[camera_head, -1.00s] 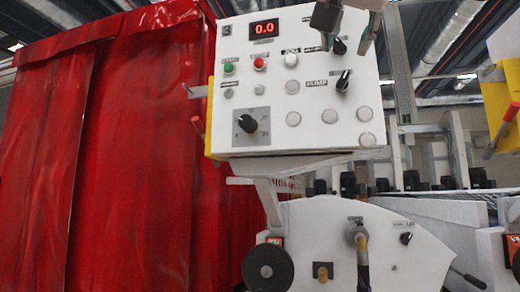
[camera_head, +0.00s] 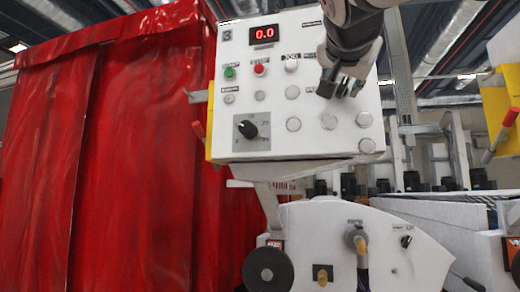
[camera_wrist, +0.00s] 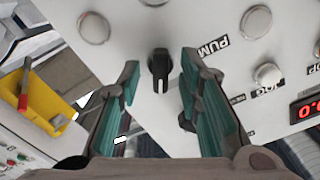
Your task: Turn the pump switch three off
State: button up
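The pump switch is a black rotary knob (camera_wrist: 159,66) beside a "PUM..." label on the white control panel (camera_head: 235,180). In the wrist view it lies between and just beyond my two teal-padded fingers, with a gap on each side. My gripper (camera_wrist: 160,100) is open and holds nothing. In the head view my gripper (camera_head: 340,84) is in front of the panel's right side and hides this knob and the one above it. I cannot read which switch number it is.
The panel also carries a larger dial (camera_head: 248,129), a red display (camera_head: 264,34) and several round buttons. A red curtain (camera_head: 120,110) hangs to the left. A lower white machine housing (camera_head: 325,225) with a hose stands below the panel.

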grip_shut()
jog(key=shift+n, duration=0.3)
jog(key=n, duration=1.1)
dwell(0.4)
jog(key=shift+n, duration=0.3)
grip_release()
